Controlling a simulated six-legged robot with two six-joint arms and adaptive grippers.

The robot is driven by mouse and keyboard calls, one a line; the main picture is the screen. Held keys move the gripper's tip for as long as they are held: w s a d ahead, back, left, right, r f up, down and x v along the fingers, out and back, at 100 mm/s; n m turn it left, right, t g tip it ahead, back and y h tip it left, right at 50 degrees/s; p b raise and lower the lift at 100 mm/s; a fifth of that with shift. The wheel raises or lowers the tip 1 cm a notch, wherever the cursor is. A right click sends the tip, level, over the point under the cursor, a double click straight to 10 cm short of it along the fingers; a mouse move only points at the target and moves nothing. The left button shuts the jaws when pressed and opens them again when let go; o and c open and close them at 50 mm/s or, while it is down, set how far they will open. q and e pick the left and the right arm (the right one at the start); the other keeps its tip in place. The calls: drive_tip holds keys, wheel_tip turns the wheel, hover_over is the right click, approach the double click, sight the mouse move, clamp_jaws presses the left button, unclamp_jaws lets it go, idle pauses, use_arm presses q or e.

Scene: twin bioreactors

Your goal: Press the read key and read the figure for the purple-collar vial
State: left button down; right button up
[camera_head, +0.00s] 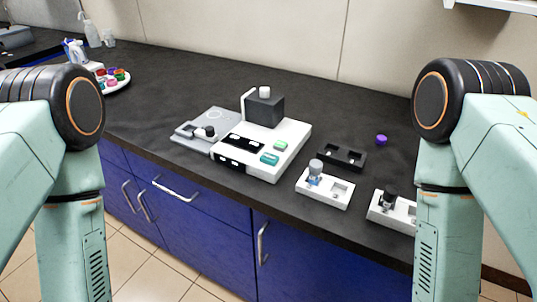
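A white instrument (293,135) stands on the black bench, with a dark block on its back part. Its top has a green key (281,146) and a teal key (269,159); their labels are too small to read. A dark panel (246,142) lies left of the keys, with no figure I can make out. A vial with a grey top (315,167) stands in a white holder (338,201) to the right. A small purple cap-like piece (381,139) lies on the bench; I cannot make out a purple collar on any vial. Both my arms show, but neither gripper does.
A grey plate device (216,117) adjoins the instrument's left. A black rack (342,156) and a second white holder (378,212) with a dark piece stand right. A white tray of coloured caps (119,84) and bottles (90,32) are at far left. Blue cupboards (200,215) front the bench.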

clamp_jaws()
idle(0.5)
idle(1.2)
